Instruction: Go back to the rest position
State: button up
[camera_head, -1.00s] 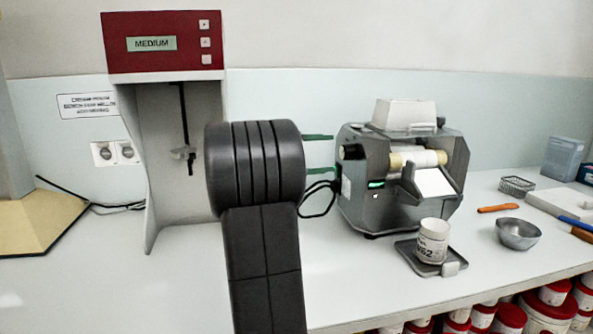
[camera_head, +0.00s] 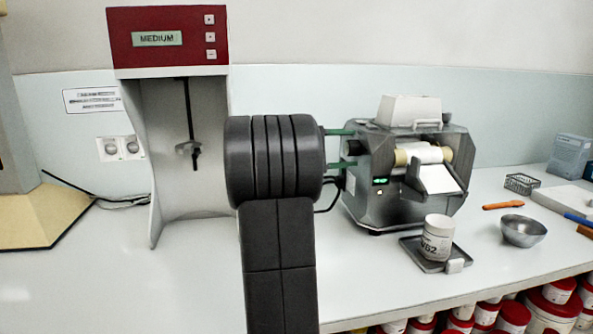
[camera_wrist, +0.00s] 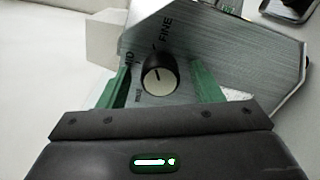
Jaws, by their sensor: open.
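My gripper (camera_head: 342,148) points right, its two green fingers apart, just left of the grey mill (camera_head: 405,180). In the wrist view my gripper (camera_wrist: 165,92) has its green fingers on either side of the mill's black dial with a cream face (camera_wrist: 160,78). The dial sits on the metal side panel (camera_wrist: 235,65) with "FINE" and partly hidden lettering around it. Whether the fingers touch the dial cannot be told. My dark arm covers part of the bench.
A mixer with a red "MEDIUM" panel (camera_head: 168,38) stands left of my arm. A white jar (camera_head: 437,238) stands on a small grey tray (camera_head: 411,244) before the mill. A metal bowl (camera_head: 522,231), orange spatula (camera_head: 503,206) and wire basket (camera_head: 521,183) lie right. Red-lidded tubs (camera_head: 551,308) sit below.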

jog(key=s+a, duration=0.1)
jog(key=a, duration=0.6)
jog(key=d, duration=0.4)
jog(key=w+d, duration=0.1)
jog(key=d, duration=0.2)
jog(key=shift+d+r+p, duration=0.15)
jog(key=shift+r+p, duration=0.1)
jog(key=shift+p, duration=0.5)
jog(key=shift+a+n+p, duration=0.2)
jog(key=shift+n+p, duration=0.7)
jog(key=shift+n, duration=0.1)
jog(key=n+p, duration=1)
jog(key=p, duration=0.1)
jog(key=shift+w+r+n, duration=0.1)
jog(key=shift+n, duration=0.2)
jog(key=n+p, duration=0.5)
jog(key=shift+w+n, duration=0.1)
jog(key=shift+n, duration=0.3)
jog(key=n+p, duration=0.2)
jog(key=n, duration=0.1)
jog(key=shift+n+p, duration=0.4)
jog(key=shift+f+n+p, duration=0.3)
jog(key=shift+n+p, duration=0.05)
jog(key=shift+n, duration=0.45)
